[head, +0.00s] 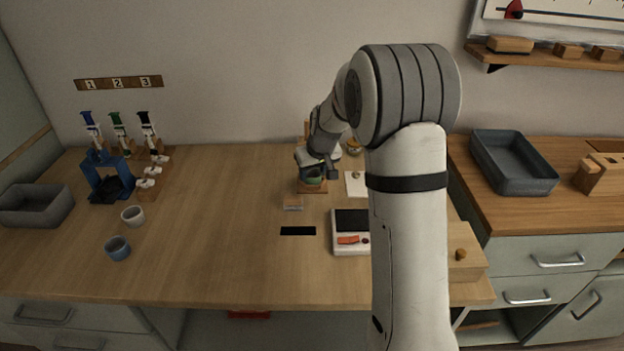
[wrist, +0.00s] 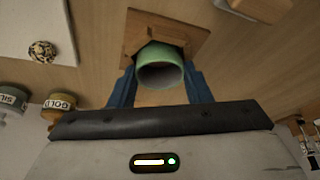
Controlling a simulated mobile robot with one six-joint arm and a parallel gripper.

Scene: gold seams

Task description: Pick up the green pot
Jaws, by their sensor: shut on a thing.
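The green pot (wrist: 161,68) is a small round open cup, seen in the wrist view between the two blue fingers of my gripper (wrist: 160,88). My gripper is shut on the pot, with one finger on each side. A square wooden block or stand (wrist: 185,32) lies right behind the pot in that view; I cannot tell whether the two touch. In the head view, the green pot (head: 312,175) shows partly under my gripper (head: 318,172) at the back middle of the table, by the wooden stand (head: 312,188).
A scale (head: 347,246) and a white card (head: 356,184) stand close to the right of the pot. Pots labelled gold (wrist: 57,106) and silver (wrist: 12,100) show in the wrist view. A white cup (head: 133,215) and a blue cup (head: 117,248) stand left. The table's centre-left is clear.

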